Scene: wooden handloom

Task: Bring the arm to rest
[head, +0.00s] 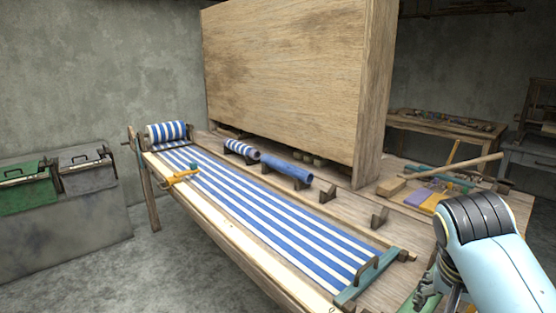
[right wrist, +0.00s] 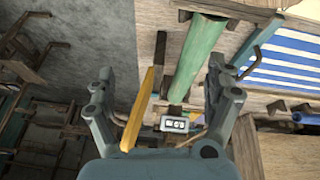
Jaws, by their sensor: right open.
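My right arm comes in at the lower right of the head view, and its gripper (head: 428,289) is low beside the near right end of the loom. In the right wrist view the right gripper (right wrist: 160,82) has its two fingers spread wide apart. A green bar (right wrist: 200,58) and a yellow stick (right wrist: 143,105) show in the gap beyond the fingers; I see no grip on either. A small box with a pale display (right wrist: 174,124) shows between the fingers too. My left gripper is in neither view.
Blue-and-white striped cloth (head: 265,215) stretches along the loom, with a green crossbar (head: 368,276) at its near end. A tall wooden panel (head: 285,80) stands behind. Wooden tools (head: 440,190) lie near my right arm. Green (head: 27,190) and grey (head: 87,170) boxes stand left.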

